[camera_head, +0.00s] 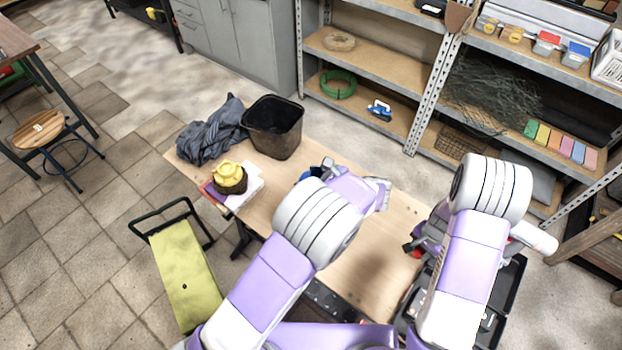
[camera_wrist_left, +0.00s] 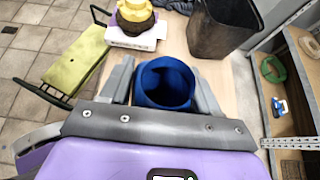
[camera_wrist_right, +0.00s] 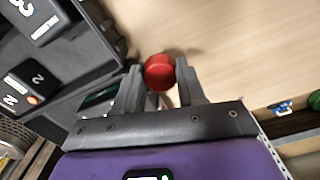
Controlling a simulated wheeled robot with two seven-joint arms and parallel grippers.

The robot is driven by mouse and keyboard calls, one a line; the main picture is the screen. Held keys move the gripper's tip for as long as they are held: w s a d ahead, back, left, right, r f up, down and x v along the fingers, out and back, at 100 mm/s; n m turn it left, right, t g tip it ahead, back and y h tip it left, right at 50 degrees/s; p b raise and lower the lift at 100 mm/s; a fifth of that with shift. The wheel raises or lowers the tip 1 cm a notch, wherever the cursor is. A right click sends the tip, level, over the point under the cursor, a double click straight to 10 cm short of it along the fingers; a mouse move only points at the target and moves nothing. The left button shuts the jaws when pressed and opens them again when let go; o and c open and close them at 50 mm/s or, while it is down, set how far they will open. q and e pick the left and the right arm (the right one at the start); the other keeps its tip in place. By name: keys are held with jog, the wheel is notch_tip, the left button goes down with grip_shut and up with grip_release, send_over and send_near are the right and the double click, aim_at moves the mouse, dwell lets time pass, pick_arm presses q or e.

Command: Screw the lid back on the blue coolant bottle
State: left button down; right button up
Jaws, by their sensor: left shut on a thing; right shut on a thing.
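The blue coolant bottle (camera_wrist_left: 165,100) stands between the fingers of my left gripper (camera_wrist_left: 163,82), which is shut on it. Its round mouth is open and faces the left wrist camera. In the head view only a bit of the bottle (camera_head: 308,173) shows beside my left arm, over the workbench. My right gripper (camera_wrist_right: 160,78) is shut on a small round red lid (camera_wrist_right: 159,72) at its fingertips. In the head view the right gripper (camera_head: 412,246) is over the right part of the bench, partly hidden by my arm, well apart from the bottle.
The workbench (camera_head: 375,262) is bare in the middle. A black bin (camera_head: 272,128), a grey cloth (camera_head: 210,135) and a yellow-topped dark object (camera_head: 229,178) on books stand at its left. A dark case with numbered items (camera_wrist_right: 25,82) lies beside the right gripper.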

aim_at(312, 171)
pick_arm(q)
jog(key=shift+r, duration=0.2)
pick_arm(e)
jog(key=shift+r, duration=0.1)
